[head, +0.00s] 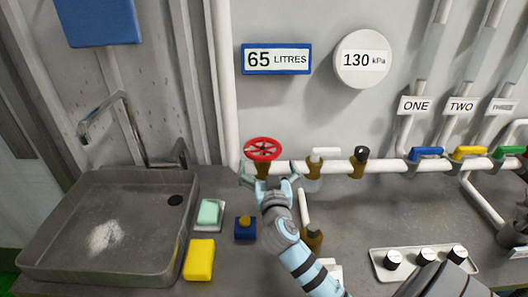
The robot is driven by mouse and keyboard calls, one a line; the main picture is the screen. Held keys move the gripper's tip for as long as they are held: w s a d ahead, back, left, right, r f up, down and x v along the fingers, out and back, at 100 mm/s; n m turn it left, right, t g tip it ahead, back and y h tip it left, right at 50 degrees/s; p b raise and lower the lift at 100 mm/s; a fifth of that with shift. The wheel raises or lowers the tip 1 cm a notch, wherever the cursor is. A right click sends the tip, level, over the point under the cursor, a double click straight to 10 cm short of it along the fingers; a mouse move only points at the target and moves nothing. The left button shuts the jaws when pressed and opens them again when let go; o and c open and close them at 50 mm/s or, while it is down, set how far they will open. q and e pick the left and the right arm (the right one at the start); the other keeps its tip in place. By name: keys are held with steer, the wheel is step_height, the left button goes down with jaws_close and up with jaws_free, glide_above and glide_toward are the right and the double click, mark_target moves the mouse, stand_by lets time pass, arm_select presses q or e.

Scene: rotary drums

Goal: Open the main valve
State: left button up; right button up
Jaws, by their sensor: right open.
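A red handwheel (262,149), likely the main valve, sits on a brass body at the left end of a white horizontal pipe (395,166), near the wall. My right gripper (268,172) comes up from the lower right, just below the wheel. Its light blue fingers are spread, one on each side of the brass body under the wheel, with nothing held between them. I cannot tell whether a finger touches the wheel or the body. My left gripper is out of view.
A grey sink (105,225) with a tap stands left. Soap (208,212), a yellow sponge (199,260) and a blue button box (245,228) lie beside it. Blue (426,153), yellow (470,152) and green (508,151) levers line the pipe. A knob panel (425,262) is front right.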

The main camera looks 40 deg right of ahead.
mark_target(264, 151)
steer(key=x, duration=0.6)
steer(key=shift+w+a+f, duration=0.25)
steer(key=shift+w+f, duration=0.15)
steer(key=shift+d+r, duration=0.1)
steer(key=shift+s+r, duration=0.15)
steer(key=shift+s, duration=0.05)
steer(key=shift+w, duration=0.15)
steer(key=c, duration=0.8)
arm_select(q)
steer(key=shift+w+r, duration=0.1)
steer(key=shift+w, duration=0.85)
